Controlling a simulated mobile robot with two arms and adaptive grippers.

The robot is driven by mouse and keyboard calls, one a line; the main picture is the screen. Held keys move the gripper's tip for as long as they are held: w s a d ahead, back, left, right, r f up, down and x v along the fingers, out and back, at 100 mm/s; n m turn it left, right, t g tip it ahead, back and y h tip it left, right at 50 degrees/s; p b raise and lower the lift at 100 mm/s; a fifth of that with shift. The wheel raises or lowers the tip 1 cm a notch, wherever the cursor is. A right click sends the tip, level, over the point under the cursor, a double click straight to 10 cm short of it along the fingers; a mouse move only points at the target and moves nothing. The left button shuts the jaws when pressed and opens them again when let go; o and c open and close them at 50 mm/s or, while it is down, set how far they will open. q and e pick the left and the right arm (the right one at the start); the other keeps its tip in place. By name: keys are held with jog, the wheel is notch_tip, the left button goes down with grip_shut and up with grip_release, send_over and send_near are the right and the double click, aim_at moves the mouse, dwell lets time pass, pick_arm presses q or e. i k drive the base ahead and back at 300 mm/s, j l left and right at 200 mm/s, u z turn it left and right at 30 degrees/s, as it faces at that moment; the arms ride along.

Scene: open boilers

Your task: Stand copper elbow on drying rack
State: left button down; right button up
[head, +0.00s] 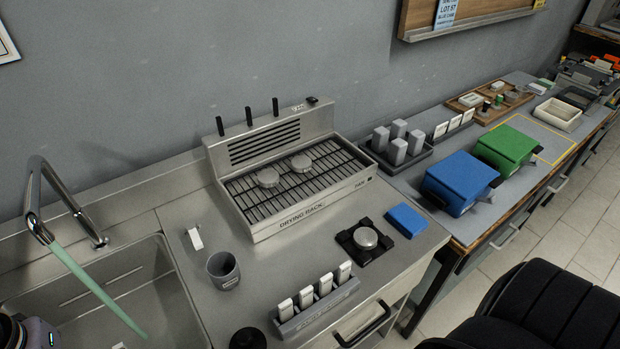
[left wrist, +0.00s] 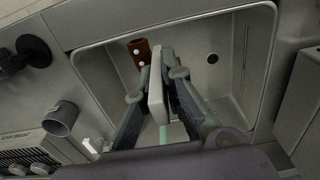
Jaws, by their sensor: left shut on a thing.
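A reddish-brown piece with white spots, apparently the copper elbow (left wrist: 140,53), lies in the sink beyond my fingertips in the left wrist view. My left gripper (left wrist: 155,62) is over the sink, its fingers shut on a pale flat slab (left wrist: 157,92) seen nearly edge-on. The elbow's full shape is not clear, and it is not visible in the head view. My right gripper is not in view.
A faucet with a green hose (head: 95,285) reaches into the sink (head: 181,290). A blue block (head: 407,220) lies right of the rack.

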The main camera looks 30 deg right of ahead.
aim_at(344, 161)
jog(key=l+z, duration=0.15)
jog(key=z, duration=0.25)
jog(key=l+z, duration=0.15)
jog(key=z, duration=0.25)
jog(key=i+l+z, duration=0.1)
jog(key=z, duration=0.3)
jog(key=i+l, duration=0.2)
jog(key=l, duration=0.2)
jog(key=i+l, duration=0.2)
jog(key=l, duration=0.15)
jog(key=i+l, duration=0.25)
jog(key=l, duration=0.15)
